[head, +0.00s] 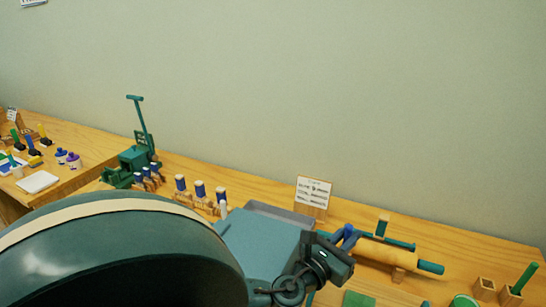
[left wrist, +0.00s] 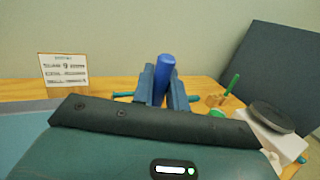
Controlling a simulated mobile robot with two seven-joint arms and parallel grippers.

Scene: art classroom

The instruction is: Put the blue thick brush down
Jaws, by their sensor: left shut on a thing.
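My left gripper (head: 345,240) is over the wooden table in the head view, near a rolling pin. In the left wrist view its two fingers (left wrist: 162,88) are shut on the blue thick brush (left wrist: 164,68), whose rounded blue end stands up between them. In the head view only a small blue piece of the brush (head: 347,231) shows beside the dark gripper. The lower part of the brush is hidden, and I cannot tell whether it touches anything. My right gripper is not in view.
The rolling pin (head: 372,249) with teal handles lies just right of the gripper. A sign card (head: 313,192) stands behind. Wooden cups (head: 485,287), one beside a green stick (head: 524,278), stand right. Bare tabletop (head: 450,235) shows along the wall.

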